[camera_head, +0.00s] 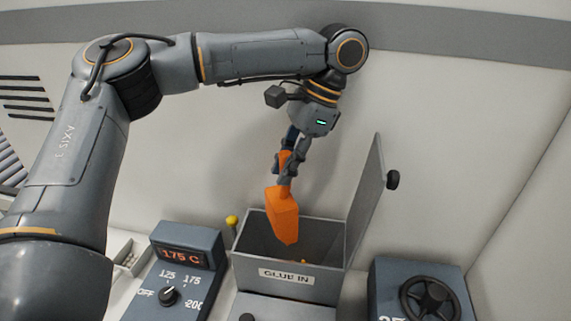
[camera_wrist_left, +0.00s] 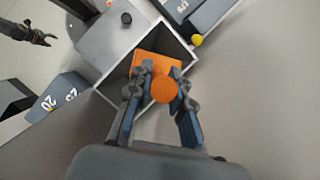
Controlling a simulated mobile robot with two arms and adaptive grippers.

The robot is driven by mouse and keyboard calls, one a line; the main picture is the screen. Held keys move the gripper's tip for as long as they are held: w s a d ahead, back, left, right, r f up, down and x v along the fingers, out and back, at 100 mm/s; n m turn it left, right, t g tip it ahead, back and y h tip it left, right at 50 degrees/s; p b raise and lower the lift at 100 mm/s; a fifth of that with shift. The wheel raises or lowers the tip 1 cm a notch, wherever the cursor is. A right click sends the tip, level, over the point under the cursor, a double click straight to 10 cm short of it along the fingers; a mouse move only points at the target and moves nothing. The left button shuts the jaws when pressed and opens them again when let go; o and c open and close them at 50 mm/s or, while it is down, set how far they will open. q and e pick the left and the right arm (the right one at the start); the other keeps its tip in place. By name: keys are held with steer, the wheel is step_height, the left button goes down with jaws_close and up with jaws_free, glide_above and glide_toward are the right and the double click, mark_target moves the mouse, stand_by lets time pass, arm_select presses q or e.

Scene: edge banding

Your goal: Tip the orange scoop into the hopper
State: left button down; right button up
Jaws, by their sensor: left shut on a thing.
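The orange scoop (camera_head: 284,216) hangs steeply tilted, its wide end down, over the mouth of the grey hopper (camera_head: 248,272) labelled GLUE IN. My left gripper (camera_head: 287,168) is shut on the scoop's handle, above the hopper. In the left wrist view the scoop (camera_wrist_left: 148,60) shows between the fingers, over the open hopper (camera_wrist_left: 118,82). The hopper's lid (camera_head: 364,200) stands open on the right. Small orange bits (camera_head: 304,262) show inside the hopper. The scoop's inside is hidden. My right gripper (camera_wrist_left: 46,39) is far off in the left wrist view, too small to read.
A control box (camera_head: 183,262) with a 175 C display and a dial stands left of the hopper. A box with a black handwheel (camera_head: 430,299) stands right of it. A yellow knob (camera_head: 232,220) is close to the hopper's left rim. A pale wall rises behind.

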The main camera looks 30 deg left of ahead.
arm_select(q)
steer(key=shift+f, duration=0.45)
steer(key=shift+r, duration=0.1)
